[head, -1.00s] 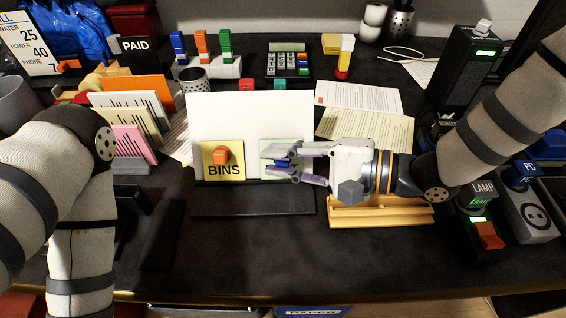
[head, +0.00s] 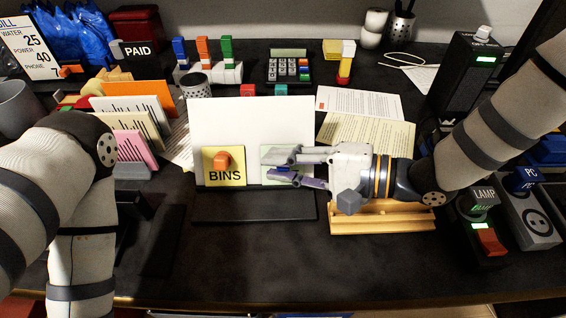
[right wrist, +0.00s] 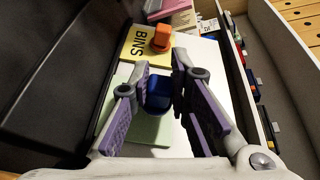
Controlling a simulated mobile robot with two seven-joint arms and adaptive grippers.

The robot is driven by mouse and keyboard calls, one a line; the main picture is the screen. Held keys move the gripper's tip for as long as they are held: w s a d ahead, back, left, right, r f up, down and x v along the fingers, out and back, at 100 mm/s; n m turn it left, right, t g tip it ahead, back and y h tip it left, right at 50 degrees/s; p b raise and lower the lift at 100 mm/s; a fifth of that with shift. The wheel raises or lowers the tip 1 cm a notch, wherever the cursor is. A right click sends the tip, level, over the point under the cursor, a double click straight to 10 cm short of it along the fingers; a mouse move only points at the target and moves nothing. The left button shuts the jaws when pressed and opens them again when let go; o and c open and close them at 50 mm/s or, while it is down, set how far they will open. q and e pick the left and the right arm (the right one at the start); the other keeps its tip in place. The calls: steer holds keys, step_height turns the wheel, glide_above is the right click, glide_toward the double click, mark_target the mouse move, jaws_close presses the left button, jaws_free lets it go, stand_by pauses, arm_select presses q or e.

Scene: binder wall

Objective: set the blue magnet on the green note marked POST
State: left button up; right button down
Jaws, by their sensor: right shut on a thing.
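A white board (head: 250,120) stands upright on a dark base in the middle of the desk. On it are a yellow note marked BINS (head: 212,172) with an orange magnet (head: 222,160), and a pale green note (head: 268,180) to its right. My right gripper (head: 270,163) reaches in from the right in front of the green note and covers any lettering. In the right wrist view its fingers are shut on the blue magnet (right wrist: 158,92), which is over the green note (right wrist: 150,128). I cannot tell whether the magnet touches the note. My left gripper is out of view.
A wooden tray (head: 385,220) lies under my right wrist. Card sorters (head: 130,125) stand left of the board, and papers (head: 365,132) lie behind it to the right. A lamp switch box (head: 484,222) stands at right.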

steer(key=shift+w+f, duration=0.35)
steer(key=shift+w, duration=0.2)
stand_by(0.4)
steer(key=c, duration=1.4)
jaws_free()
steer(key=v, duration=1.2)
steer(key=shift+r, duration=0.1)
